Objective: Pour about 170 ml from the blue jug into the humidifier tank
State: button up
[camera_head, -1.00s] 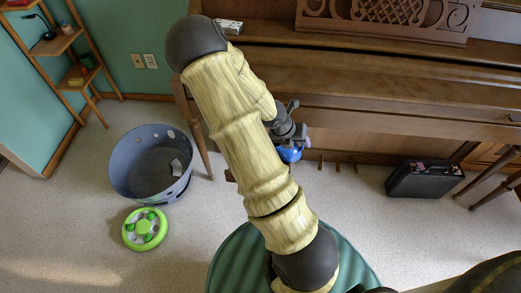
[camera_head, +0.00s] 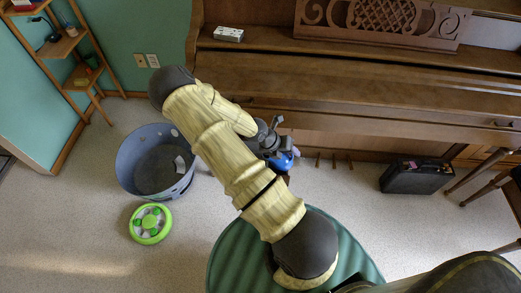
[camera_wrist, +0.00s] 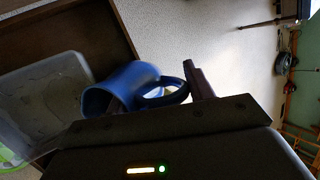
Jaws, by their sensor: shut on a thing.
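The blue jug (camera_head: 283,161) hangs from my gripper (camera_head: 272,137) in front of the piano, mostly hidden behind my arm in the head view. In the wrist view, the blue jug (camera_wrist: 135,82) shows its open mouth facing left, and its handle is at my gripper (camera_wrist: 190,85), which is shut on it. A translucent, open container (camera_wrist: 50,92), which looks like the humidifier tank, lies just left of the jug's mouth. The level inside it cannot be read. I cannot see any liquid stream. The tank is not visible in the head view.
A brown wooden surface (camera_wrist: 60,35) lies beyond the tank. The upright piano (camera_head: 350,85) spans the back. A grey-blue bin (camera_head: 140,180) and a green-and-white wheel-like thing (camera_head: 150,223) are on the left floor. A black case (camera_head: 415,177) stands right. Floor between is clear.

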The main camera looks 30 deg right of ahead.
jog(key=shift+d+r+p, duration=0.15)
jog(key=shift+r+p, duration=0.2)
jog(key=shift+p, duration=0.1)
jog(key=w+p, duration=0.1)
jog(key=p, duration=0.1)
jog(key=shift+d+r+n+h+p, duration=0.15)
jog(key=shift+r+n+h+p, duration=0.15)
jog(key=shift+r+h, duration=0.1)
grip_shut()
jog(key=shift+d+r+p, duration=0.1)
jog(key=shift+r+p, duration=0.15)
jog(key=shift+p, duration=0.3)
jog(key=shift+s+d+r+g+h, duration=0.15)
jog(key=shift+s+d+h, duration=0.1)
jog(key=shift+s, duration=0.35)
jog(key=shift+s+d+f+g+h, duration=0.15)
jog(key=shift+s+d, duration=0.1)
jog(key=shift+s, duration=0.3)
jog(key=shift+w+r+g+p, duration=0.3)
jog(key=shift+p, duration=0.4)
jog(key=shift+w+a+h, duration=0.1)
jog(key=shift+w+h, duration=0.1)
jog(key=shift+h, duration=0.1)
jog(key=shift+w+g+p, duration=0.3)
jog(key=shift+g+p, duration=0.1)
jog(key=shift+w+a+h, duration=0.15)
jog(key=shift+w+h, duration=0.1)
jog(key=shift+h, duration=0.05)
